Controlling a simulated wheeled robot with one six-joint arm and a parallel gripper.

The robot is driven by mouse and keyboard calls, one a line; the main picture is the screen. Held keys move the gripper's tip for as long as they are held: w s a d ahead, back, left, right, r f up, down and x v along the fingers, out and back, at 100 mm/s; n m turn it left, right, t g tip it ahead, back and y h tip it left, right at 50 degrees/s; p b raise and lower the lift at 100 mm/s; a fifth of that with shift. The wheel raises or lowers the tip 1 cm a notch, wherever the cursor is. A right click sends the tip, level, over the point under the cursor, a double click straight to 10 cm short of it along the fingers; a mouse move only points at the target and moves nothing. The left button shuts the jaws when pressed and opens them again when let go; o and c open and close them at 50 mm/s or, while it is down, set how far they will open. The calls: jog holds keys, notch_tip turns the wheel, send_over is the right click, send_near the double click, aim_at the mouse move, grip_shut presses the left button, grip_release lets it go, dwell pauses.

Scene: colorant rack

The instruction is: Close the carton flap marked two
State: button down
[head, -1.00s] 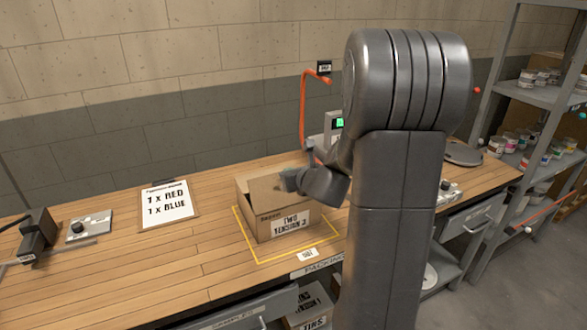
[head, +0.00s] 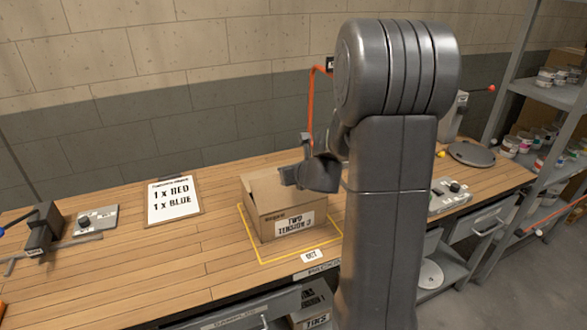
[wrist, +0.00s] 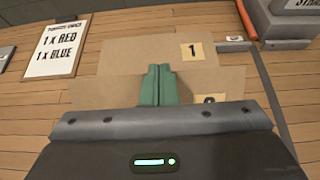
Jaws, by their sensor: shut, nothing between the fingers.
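The open cardboard carton (head: 262,222) stands on the bench inside a yellow outline, with a printed label on its front side. In the wrist view, a flap tagged 1 (wrist: 160,58) spreads at the far side. The nearer flap, marked two (wrist: 110,92), crosses the middle, and its tag is partly hidden by my gripper body. My gripper (wrist: 160,68) has its green fingers together and empty, over the nearer flap; I cannot tell whether they touch it. In the head view my gripper (head: 288,175) is at the carton's top, and my arm hides the area to its right.
A clipboard sheet (head: 173,200) lies left of the carton, with a small switch box (head: 97,220) further left. An orange hose (head: 309,100) rises behind the carton. A control box (head: 450,195) sits right of my arm. The bench between clipboard and carton is clear.

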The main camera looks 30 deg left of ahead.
jog(key=shift+w+a+f, duration=0.2)
jog(key=shift+a+f, duration=0.1)
jog(key=shift+a, duration=0.05)
jog(key=shift+w+a+f+b, duration=0.7)
jog(key=shift+a+f+b, duration=0.1)
jog(key=shift+f, duration=0.2)
jog(key=shift+w+a+f+b, duration=0.2)
jog(key=shift+a+f+b, duration=0.05)
jog(key=shift+f+b, duration=0.3)
jog(key=shift+w+a+f+b, duration=0.2)
jog(key=shift+f+b, duration=0.25)
jog(key=shift+f, duration=0.05)
jog(key=shift+w+a+f+b, duration=0.2)
jog(key=shift+a+f+b, duration=0.05)
jog(key=shift+f+b, duration=0.3)
jog(key=shift+s+d+f, duration=0.1)
